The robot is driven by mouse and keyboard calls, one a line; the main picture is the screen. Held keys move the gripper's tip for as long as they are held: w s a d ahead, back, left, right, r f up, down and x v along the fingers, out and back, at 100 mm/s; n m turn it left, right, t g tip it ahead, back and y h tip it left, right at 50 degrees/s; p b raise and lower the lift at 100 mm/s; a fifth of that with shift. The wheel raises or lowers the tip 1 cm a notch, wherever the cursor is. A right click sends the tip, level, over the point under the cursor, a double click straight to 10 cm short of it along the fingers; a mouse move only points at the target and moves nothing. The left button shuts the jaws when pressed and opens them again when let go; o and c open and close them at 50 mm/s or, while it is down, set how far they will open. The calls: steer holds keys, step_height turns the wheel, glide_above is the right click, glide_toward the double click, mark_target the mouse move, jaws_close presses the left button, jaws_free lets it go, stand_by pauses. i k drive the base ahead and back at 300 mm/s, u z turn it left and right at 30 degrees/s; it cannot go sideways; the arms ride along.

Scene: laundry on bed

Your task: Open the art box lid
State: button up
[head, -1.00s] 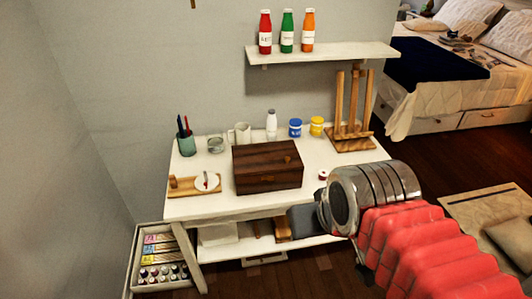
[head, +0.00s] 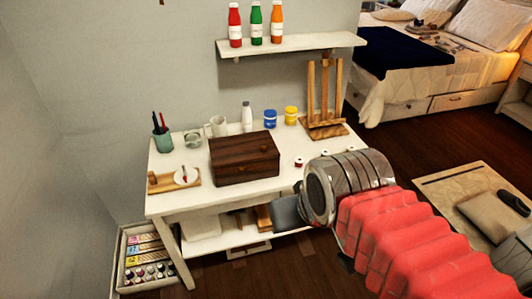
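The art box (head: 245,160) is a dark brown wooden box with its lid shut. It sits on the white table (head: 165,207), near the middle of the top. My gripper (head: 285,212) is at the table's front edge, below and to the right of the box and apart from it. Only a dark grey part of the gripper shows beyond the metal wrist, so whether its fingers are open or shut is unclear.
A mug (head: 217,126), white bottle (head: 247,117) and paint jars (head: 270,119) stand behind the box. A wooden easel (head: 325,125) stands right, a small board (head: 165,183) left. A shelf (head: 290,46) hangs above. A drawer of paints (head: 148,265) is at lower left.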

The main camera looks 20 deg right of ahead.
mark_target(243, 145)
steer(key=k, duration=0.85)
steer(key=z, duration=0.35)
steer(key=i, duration=1.25)
steer(key=u, duration=1.2)
